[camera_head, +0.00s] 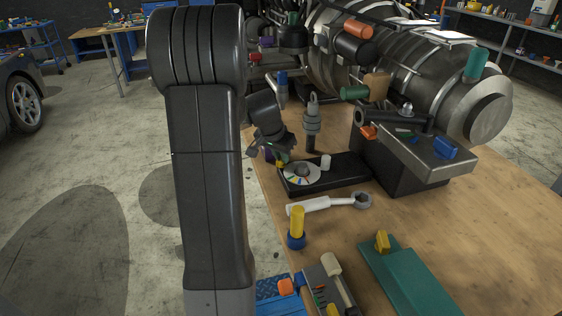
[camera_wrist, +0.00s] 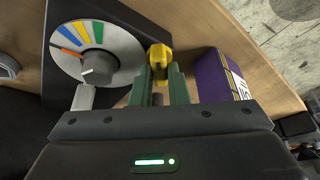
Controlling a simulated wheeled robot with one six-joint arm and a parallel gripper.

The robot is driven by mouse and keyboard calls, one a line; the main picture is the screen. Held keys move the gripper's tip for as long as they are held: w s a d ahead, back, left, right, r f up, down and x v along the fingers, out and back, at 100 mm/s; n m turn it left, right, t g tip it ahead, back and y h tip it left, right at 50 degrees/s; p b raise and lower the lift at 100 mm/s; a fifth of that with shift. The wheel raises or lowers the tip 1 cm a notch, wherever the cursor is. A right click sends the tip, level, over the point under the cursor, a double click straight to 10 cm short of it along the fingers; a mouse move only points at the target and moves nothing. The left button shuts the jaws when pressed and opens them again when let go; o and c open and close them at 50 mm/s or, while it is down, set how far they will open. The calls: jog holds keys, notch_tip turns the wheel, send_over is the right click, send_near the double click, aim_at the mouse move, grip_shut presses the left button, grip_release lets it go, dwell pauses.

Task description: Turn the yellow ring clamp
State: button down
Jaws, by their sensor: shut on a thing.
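A small yellow piece, which looks like the ring clamp (camera_wrist: 160,57), sits between the two green fingertips of my gripper (camera_wrist: 160,72) in the wrist view. The fingers are shut on it. A grey post shows between the fingers below it. In the head view my gripper (camera_head: 272,156) is at the left end of a black dial box (camera_head: 345,176), largely hidden by my wrist. The dial (camera_wrist: 88,38), with coloured sectors and a grey knob (camera_wrist: 98,67), lies left of the fingers in the wrist view. I cannot tell how far the clamp is turned.
A purple box (camera_wrist: 218,76) stands close right of the fingers. On the wooden table (camera_head: 470,235) are a wrench (camera_head: 325,203), a yellow cylinder on a blue base (camera_head: 297,222) and a green block with a yellow piece (camera_head: 405,275). A large engine (camera_head: 420,75) fills the back.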

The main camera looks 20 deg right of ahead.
jog(key=m+b, duration=0.1)
jog(key=m+g+h+b, duration=0.1)
jog(key=m+b, duration=0.1)
jog(key=shift+w+a+f+m, duration=0.1)
jog(key=shift+w+f+m, duration=0.1)
jog(key=shift+m, duration=0.1)
jog(key=shift+r+m+g+b, duration=0.1)
jog(key=shift+m+g+b, duration=0.45)
jog(key=shift+m, duration=0.6)
jog(key=shift+r+m+g+b, duration=0.1)
jog(key=shift+m+g+b, duration=0.4)
jog(key=shift+m, duration=0.65)
jog(key=c, duration=1.4)
grip_release()
jog(key=shift+r, duration=0.1)
jog(key=v, duration=1.3)
jog(key=shift+a+r, duration=0.2)
jog(key=shift+r, duration=0.1)
jog(key=shift+f, duration=0.1)
